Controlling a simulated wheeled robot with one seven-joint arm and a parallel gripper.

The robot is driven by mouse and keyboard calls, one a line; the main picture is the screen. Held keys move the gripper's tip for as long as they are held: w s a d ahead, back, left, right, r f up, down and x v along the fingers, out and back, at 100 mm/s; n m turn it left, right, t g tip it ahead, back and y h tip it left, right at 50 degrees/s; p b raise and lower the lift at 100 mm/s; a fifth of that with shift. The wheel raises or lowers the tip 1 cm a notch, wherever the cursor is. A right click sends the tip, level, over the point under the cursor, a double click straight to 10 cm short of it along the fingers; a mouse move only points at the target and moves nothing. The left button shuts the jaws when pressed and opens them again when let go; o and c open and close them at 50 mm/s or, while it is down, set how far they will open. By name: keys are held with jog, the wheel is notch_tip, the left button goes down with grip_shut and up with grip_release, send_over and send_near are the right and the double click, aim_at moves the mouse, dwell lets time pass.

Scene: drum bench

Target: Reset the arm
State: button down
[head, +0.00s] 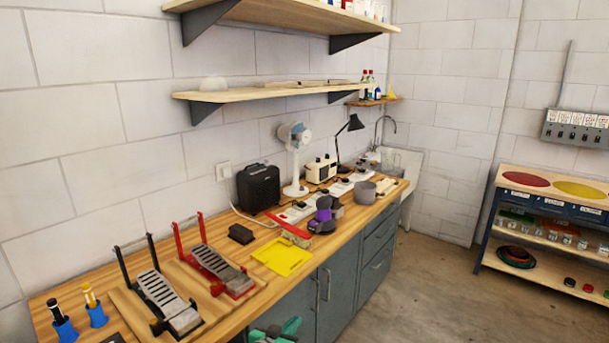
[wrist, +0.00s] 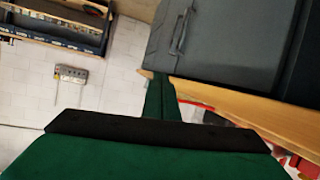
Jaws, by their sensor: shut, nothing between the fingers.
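My gripper (wrist: 160,97) shows in the wrist view as dark green fingers pressed together, shut and empty. They point toward the grey cabinet front (wrist: 205,45) and the edge of the wooden worktop (wrist: 235,103), with the picture tilted. I cannot tell whether the fingers touch anything; they look clear of it. In the head view only a teal-green part of my arm shows at the bottom edge, in front of the bench cabinets, and the fingers cannot be made out there.
The wooden bench (head: 232,257) holds two pedals, a black pedal (head: 168,299) and a red pedal (head: 216,268), a yellow sheet (head: 282,256), a black case (head: 258,188) and a fan (head: 295,155). A shelf rack (head: 545,210) stands at right. The floor (head: 432,285) between is clear.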

jog(key=s+f+n+y, duration=0.2)
jog(key=s+f+y, duration=0.1)
jog(key=s+f, duration=1.05)
jog(key=s+f+n+y, duration=0.2)
jog(key=s+f+y, duration=0.15)
jog(key=s, duration=1.25)
jog(key=s+r+t, duration=0.1)
jog(key=s+r, duration=0.1)
jog(key=s, duration=0.6)
jog(key=s+r+t, duration=0.1)
jog(key=s+r, duration=0.1)
jog(key=s, duration=0.7)
jog(key=s+d+r+t, duration=0.1)
jog(key=s+d+r, duration=0.2)
jog(key=s+r, duration=0.8)
jog(key=shift+s+d+r, duration=0.15)
jog(key=shift+r, duration=0.1)
